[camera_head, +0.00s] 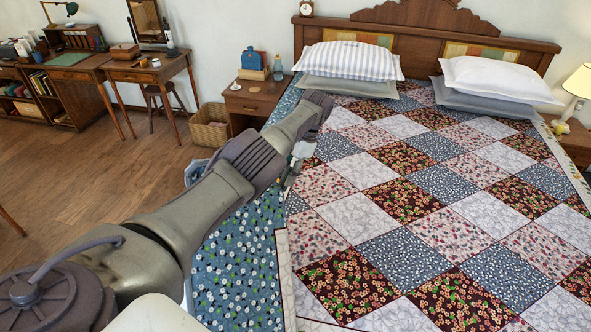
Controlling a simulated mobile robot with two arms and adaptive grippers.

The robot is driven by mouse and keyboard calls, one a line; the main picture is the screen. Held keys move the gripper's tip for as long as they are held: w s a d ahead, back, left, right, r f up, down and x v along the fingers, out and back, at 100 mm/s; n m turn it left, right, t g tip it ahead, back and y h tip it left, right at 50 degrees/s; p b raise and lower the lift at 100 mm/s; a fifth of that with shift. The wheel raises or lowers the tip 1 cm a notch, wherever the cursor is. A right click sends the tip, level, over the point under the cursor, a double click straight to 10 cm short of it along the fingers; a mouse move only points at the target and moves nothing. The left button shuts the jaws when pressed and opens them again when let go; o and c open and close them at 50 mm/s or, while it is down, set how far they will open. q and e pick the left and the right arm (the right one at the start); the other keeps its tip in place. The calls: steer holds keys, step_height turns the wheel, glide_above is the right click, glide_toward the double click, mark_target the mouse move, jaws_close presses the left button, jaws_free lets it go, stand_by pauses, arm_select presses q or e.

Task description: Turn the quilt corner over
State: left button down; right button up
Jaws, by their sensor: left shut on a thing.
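The patchwork quilt (405,255) covers the bed with white, blue, pink and dark red floral squares. Blue cloth with white flowers (235,275) shows along the bed's left side, beside the quilt's pale border. I cannot tell if it is the quilt's underside or another cover. My left arm reaches over this side from the lower left. My left gripper (291,178) points down at the quilt's left edge and is shut on the quilt there. My forearm and wrist hide part of that edge and the cloth in the grip. My right gripper is out of view.
Pillows (350,60) lie by the wooden headboard (425,30). A nightstand (255,98) with a blue item and a bottle stands left of the bed, a wicker basket (209,125) beside it. Desks (150,70) line the wall. The wooden floor (110,180) at left is mostly clear.

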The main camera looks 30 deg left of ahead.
arm_select(q)
steer(key=shift+s+d+f+g, duration=0.2)
steer(key=shift+f+g, duration=0.1)
steer(key=shift+f, duration=0.2)
steer(key=shift+s+a, duration=0.1)
steer(key=shift+a, duration=0.05)
steer(key=c, duration=0.9)
jaws_free()
steer(key=shift+r, duration=0.1)
steer(key=shift+w+r, duration=0.2)
